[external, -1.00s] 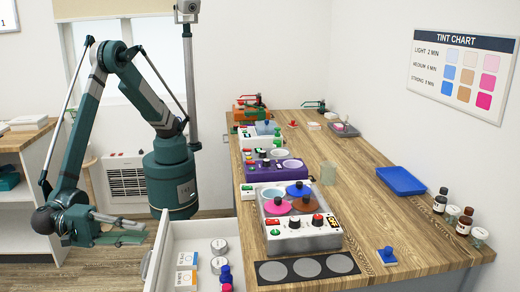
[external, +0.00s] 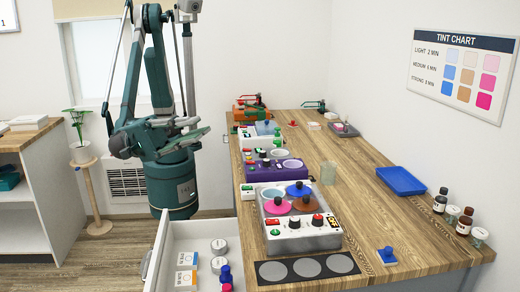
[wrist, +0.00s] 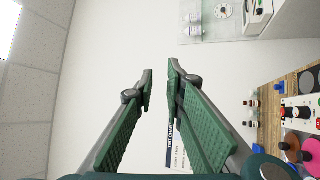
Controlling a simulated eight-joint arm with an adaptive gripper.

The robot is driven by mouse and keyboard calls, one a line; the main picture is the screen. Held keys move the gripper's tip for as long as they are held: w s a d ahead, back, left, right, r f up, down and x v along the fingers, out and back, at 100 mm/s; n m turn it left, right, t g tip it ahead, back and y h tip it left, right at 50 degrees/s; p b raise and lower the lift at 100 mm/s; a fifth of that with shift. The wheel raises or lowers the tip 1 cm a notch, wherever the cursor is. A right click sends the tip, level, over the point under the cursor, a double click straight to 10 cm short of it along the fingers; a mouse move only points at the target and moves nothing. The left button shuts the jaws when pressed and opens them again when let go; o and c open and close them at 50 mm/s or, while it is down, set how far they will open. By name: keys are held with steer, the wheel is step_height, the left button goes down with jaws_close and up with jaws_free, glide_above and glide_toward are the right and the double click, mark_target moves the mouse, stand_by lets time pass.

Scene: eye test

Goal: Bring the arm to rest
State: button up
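My arm is folded up beside the window, its links raised above my green base.
An open white drawer (external: 164,250) with small jars and cards juts out in front of my base. A plant on a wooden stand (external: 90,188) is at left. The counter holds a metal hot-plate unit (external: 318,241), a purple unit (external: 262,168) and a blue tray (external: 401,180).

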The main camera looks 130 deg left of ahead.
steer(key=a+r+m+h, duration=0.6)
steer(key=a+r+m, duration=0.1)
steer(key=a+r, duration=0.1)
steer(key=s+a+m+g+h, duration=0.35)
steer(key=s+a+m, duration=0.2)
steer(key=a, duration=0.25)
steer(key=s+a+f+m+g+y, duration=0.5)
steer(key=s+a+f+g, duration=0.6)
steer(key=s+a+f, duration=1.9)
steer(key=s+a+y+p, duration=0.1)
steer(key=s+a, duration=0.2)
steer(key=shift+a, duration=0.4)
steer(key=shift+o, duration=0.5)
steer(key=shift+f+y, duration=0.1)
steer(key=shift+y, duration=0.15)
